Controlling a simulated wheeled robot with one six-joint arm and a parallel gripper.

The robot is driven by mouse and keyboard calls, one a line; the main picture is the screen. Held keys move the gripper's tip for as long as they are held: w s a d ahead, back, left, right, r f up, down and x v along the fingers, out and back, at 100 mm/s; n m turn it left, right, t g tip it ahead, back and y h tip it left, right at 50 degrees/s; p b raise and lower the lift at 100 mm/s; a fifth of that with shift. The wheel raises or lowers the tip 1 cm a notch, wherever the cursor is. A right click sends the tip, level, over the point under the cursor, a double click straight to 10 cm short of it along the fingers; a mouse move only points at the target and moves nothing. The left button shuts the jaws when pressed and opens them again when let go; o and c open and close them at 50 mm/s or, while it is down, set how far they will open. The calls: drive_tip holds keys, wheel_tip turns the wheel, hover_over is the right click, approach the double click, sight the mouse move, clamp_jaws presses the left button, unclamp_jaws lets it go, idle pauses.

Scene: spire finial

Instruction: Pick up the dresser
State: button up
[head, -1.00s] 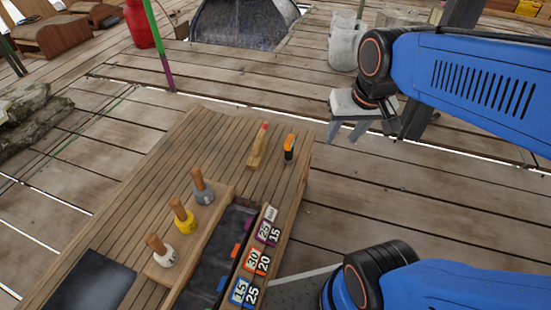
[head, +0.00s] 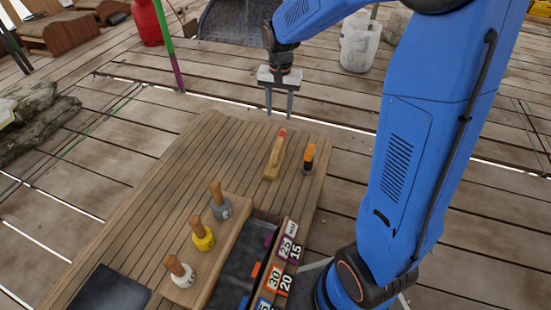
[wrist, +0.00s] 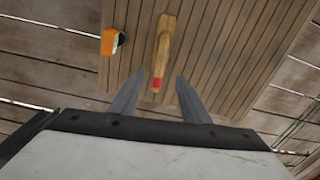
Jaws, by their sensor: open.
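The dresser appears to be the wooden tool with a red tip (head: 274,160), on the slatted bench top near its far end. It also shows in the wrist view (wrist: 164,45), its red end pointing toward my gripper. My gripper (head: 279,113) is open and empty, pointing down above and beyond the far end of the bench. In the wrist view the fingers (wrist: 160,78) show on either side of the red end, with no visible contact. Their height above the bench is hard to tell.
An orange and black object (head: 309,158) stands close to the right of the wooden tool. Three wooden-handled weights, grey (head: 220,205), yellow (head: 202,236) and white (head: 180,272), stand nearer. A dark tray (head: 240,262) with numbered tags lies at right. The bench's middle is clear.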

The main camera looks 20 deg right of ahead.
wheel_tip(320, 180, down, 2)
drive_tip(key=w, duration=0.2)
approach(277, 147)
drive_tip(key=f, duration=0.2)
drive_tip(key=w+f, duration=0.1)
drive_tip(key=f, duration=0.2)
drive_tip(key=shift+w+a+f, duration=0.15)
drive_tip(key=shift+w+f, duration=0.1)
drive_tip(key=shift+f, duration=0.05)
drive_tip(key=f, duration=0.2)
drive_tip(key=s+f, duration=0.1)
drive_tip(key=f, duration=0.1)
drive_tip(key=shift+f, duration=0.7)
drive_tip(key=shift+c, duration=0.3)
clamp_jaws()
